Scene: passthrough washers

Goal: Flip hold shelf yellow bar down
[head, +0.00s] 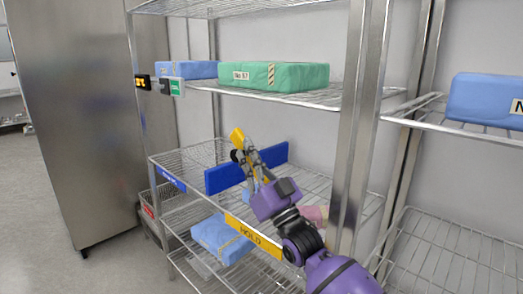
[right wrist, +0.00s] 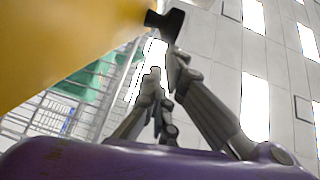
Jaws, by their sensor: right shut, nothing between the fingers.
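The hold shelf's wire rack (head: 330,218) carries a yellow "HOLD" label (head: 240,229) on its front edge. A yellow bar (head: 237,137) stands raised and tilted above this shelf, its lower part mostly hidden behind my right gripper (head: 244,151). The yellow bar (right wrist: 60,45) also fills the upper left of the right wrist view, very close to the fingers. My right gripper (right wrist: 160,48) is shut and empty beside the bar; I cannot tell whether it touches it. My left gripper is not in view.
Green packs (head: 300,76) lie on the shelf above, blue packs (head: 220,238) below. Metal posts (head: 357,125) rise close to the right of my arm. Open floor (head: 40,210) lies at far left.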

